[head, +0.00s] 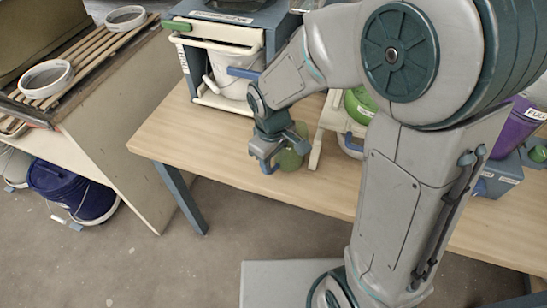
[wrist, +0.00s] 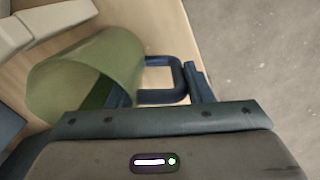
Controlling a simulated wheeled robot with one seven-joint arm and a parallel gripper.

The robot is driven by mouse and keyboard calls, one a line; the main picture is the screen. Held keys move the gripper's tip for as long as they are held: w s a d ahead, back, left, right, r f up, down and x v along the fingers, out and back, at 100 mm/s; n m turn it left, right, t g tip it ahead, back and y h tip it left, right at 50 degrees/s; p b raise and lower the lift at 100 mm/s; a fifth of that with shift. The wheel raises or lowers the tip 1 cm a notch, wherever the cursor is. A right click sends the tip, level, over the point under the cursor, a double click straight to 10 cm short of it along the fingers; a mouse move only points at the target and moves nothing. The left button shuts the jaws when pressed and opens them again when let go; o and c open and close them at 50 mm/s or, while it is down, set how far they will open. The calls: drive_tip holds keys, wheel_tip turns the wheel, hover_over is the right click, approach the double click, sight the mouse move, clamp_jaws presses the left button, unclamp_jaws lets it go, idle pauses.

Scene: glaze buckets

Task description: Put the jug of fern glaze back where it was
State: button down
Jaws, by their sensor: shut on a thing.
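The jug of fern glaze (head: 291,160) is olive green and stands at the table's front part, partly hidden by my gripper (head: 268,155). In the wrist view the green jug (wrist: 98,66) looks tilted in the picture, with a dark blue loop handle (wrist: 163,64) on its right side. My gripper (wrist: 165,98) is shut on the jug's handle. Whether the jug touches the wood is hard to tell.
The wooden table (head: 185,135) has free room to the left of the jug. A blue frame holding a white bucket (head: 232,75) stands behind. A green-lidded bucket (head: 358,106) is to the right, partly hidden by my arm.

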drive_tip(key=shift+f, duration=0.2)
drive_tip(key=shift+f, duration=0.15)
drive_tip(key=c, duration=0.7)
unclamp_jaws()
drive_tip(key=shift+r, duration=0.2)
drive_tip(key=r, duration=0.4)
drive_tip(key=r+p, duration=0.1)
drive_tip(key=r, duration=0.7)
drive_tip(key=shift+s+a, duration=0.15)
drive_tip(key=shift+s, duration=0.15)
drive_tip(key=s+d+m+t, duration=0.1)
drive_tip(key=s+d+m, duration=0.3)
drive_tip(key=d, duration=0.3)
drive_tip(key=s+d+r+m+t, duration=0.1)
drive_tip(key=s+d+m, duration=0.3)
drive_tip(key=d+m, duration=0.2)
drive_tip(key=shift+s+d, duration=0.35)
drive_tip(key=shift+d, duration=0.55)
